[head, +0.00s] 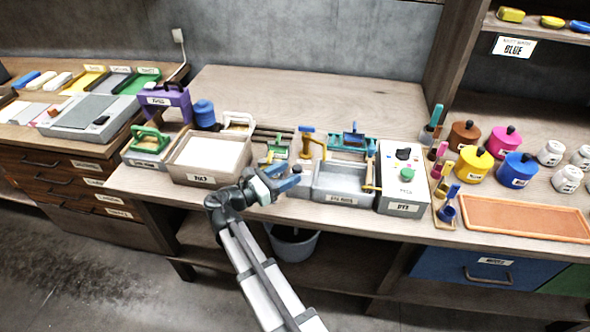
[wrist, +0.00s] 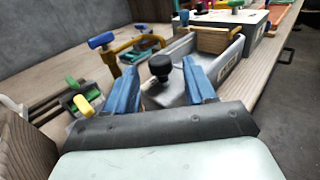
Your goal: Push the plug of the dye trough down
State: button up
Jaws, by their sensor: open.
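The dye trough (head: 343,198) is a grey rectangular basin with a label, at the front of the bench in the head view. It also shows in the wrist view (wrist: 228,66). The plug (wrist: 160,67), a round black knob, stands above the trough's near end in the wrist view. My gripper (head: 288,180) is at the trough's left end. Its blue fingers are apart and empty in the wrist view, with the plug seen between them. I cannot tell whether they touch it.
A yellow clamp-like frame with a blue handle (head: 306,140) stands behind the trough. A grey box with knobs (head: 402,190) stands close on its right, a white-filled tray (head: 207,160) on its left. A wooden piece (wrist: 212,39) sits at the trough's far end. A bucket (head: 293,245) is below.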

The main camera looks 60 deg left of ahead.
jog(key=s, duration=0.9)
jog(key=shift+s, duration=0.4)
jog(key=shift+w, duration=0.15)
